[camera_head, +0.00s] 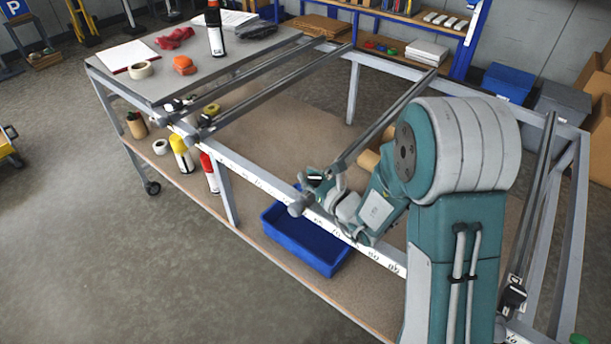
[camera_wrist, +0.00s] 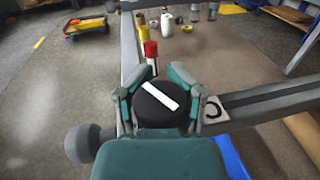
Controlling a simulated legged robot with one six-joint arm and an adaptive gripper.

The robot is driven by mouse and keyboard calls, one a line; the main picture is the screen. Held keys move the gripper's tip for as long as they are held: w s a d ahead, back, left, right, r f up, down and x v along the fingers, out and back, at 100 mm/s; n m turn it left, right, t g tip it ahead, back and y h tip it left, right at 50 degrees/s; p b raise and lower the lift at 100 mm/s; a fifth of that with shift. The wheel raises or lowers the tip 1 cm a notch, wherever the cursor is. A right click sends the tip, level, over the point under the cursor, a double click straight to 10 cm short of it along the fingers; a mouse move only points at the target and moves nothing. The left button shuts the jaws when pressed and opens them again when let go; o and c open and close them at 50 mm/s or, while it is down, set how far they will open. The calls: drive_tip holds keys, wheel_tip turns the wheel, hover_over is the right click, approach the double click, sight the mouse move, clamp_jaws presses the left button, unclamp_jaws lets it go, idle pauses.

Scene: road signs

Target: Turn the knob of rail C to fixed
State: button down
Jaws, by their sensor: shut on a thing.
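The black round knob (camera_wrist: 157,104) carries a white bar that slants from upper left to lower right in the wrist view. My gripper (camera_wrist: 160,80) has one finger on each side of the knob and is shut on it. Rail C (camera_wrist: 258,105) runs off to the right, with a letter C on a white label (camera_wrist: 213,109) beside the right finger. In the head view, rail C (camera_head: 388,118) runs across the frame to my gripper (camera_head: 322,180) at the near beam. The knob is mostly hidden there. Markings for fixed are not readable.
A rounded grey end piece (camera_wrist: 84,143) sits left of my gripper. A blue bin (camera_head: 305,243) stands on the shelf below. Other rails (camera_head: 265,92) lie to the left, and another rail (camera_head: 535,190) is at the right. Bottles (camera_head: 181,155) stand on the lower shelf.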

drive_tip(key=shift+w+d+m+t+h, duration=0.1)
drive_tip(key=shift+w+m+t+h, duration=0.05)
drive_tip(key=shift+m+t+h, duration=1.1)
drive_tip(key=shift+h, duration=0.25)
drive_tip(key=c, duration=0.5)
unclamp_jaws()
drive_tip(key=shift+r, duration=0.1)
drive_tip(key=shift+c, duration=0.2)
wheel_tip(320, 180, up, 10)
